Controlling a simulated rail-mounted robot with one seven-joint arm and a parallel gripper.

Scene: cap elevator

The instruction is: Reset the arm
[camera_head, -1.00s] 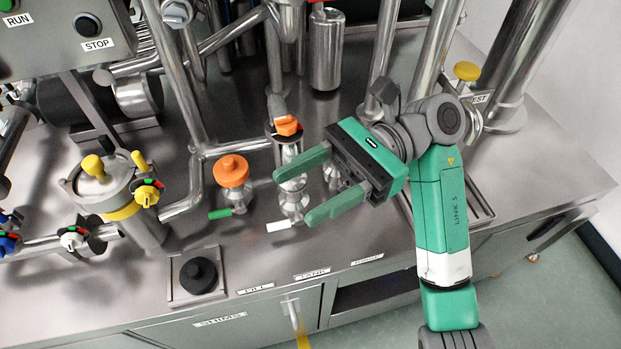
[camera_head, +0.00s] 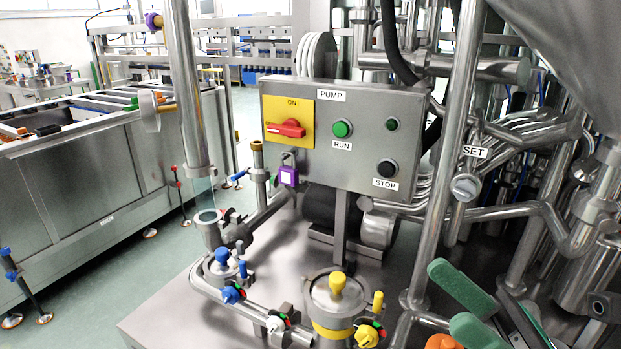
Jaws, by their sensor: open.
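My gripper (camera_head: 467,309) shows at the lower right of the head view. Its two green fingers are apart, with nothing seen between them. The rest of my arm is mostly outside the picture. The fingers are in front of steel pipes, near an orange knob (camera_head: 443,342) cut off by the bottom edge. I cannot tell whether they touch anything.
The pump control box (camera_head: 343,140) stands at the centre, with a red switch (camera_head: 287,129) and a purple padlock (camera_head: 289,175). A yellow-topped vessel (camera_head: 334,305) and small coloured valves stand in front. Steel pipes crowd the right. A metal bench (camera_head: 90,195) is at the left.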

